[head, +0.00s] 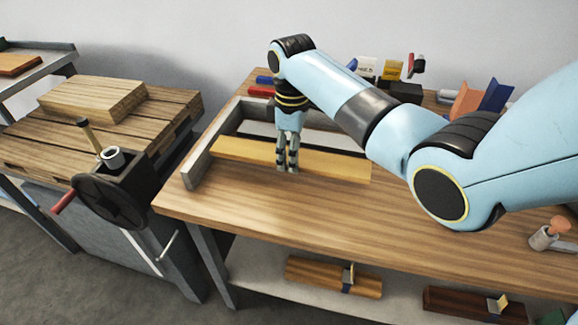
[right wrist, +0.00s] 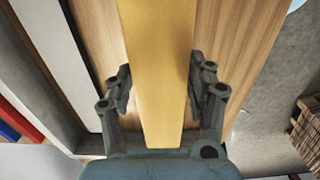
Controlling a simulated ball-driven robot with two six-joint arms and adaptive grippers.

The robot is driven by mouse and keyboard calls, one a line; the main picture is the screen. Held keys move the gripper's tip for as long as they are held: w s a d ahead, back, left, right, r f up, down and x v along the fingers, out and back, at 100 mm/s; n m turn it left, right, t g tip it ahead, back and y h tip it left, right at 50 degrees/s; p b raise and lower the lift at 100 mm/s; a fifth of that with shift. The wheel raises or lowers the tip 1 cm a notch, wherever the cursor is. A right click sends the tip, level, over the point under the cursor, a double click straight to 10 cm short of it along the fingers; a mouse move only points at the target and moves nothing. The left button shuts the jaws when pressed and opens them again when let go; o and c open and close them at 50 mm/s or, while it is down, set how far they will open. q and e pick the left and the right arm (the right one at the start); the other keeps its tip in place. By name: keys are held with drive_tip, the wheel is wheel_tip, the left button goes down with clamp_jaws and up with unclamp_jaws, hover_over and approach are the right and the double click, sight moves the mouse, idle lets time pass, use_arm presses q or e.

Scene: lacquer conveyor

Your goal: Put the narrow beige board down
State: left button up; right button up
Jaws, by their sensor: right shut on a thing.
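The narrow beige board (head: 335,164) is long and yellowish. It runs left to right over the workbench (head: 250,205), its left end near the grey corner frame (head: 200,155). My right gripper (head: 287,165) points down and is shut on the board around its middle. In the right wrist view the board (right wrist: 158,50) passes between the two dark fingers of the gripper (right wrist: 160,88). I cannot tell whether the board touches the bench top or is slightly above it. My left gripper is not in view.
A side bench with a vise (head: 112,195) and a thick wood block (head: 92,98) stands at left. Red and blue items and an orange and blue holder (head: 482,98) are at the back. A shelf below holds wooden pieces (head: 330,275). The bench front is clear.

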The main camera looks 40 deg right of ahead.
sight(289, 176)
drive_tip(key=shift+w+a+f, duration=0.1)
drive_tip(key=shift+a+f, duration=0.1)
drive_tip(key=shift+a, duration=0.1)
drive_tip(key=shift+f, duration=2.05)
drive_tip(key=o, duration=1.4)
drive_tip(key=shift+f, duration=0.1)
drive_tip(key=shift+c, duration=0.2)
wheel_tip(289, 176, up, 12)
drive_tip(key=shift+r+p, duration=0.15)
drive_tip(key=shift+p, duration=0.15)
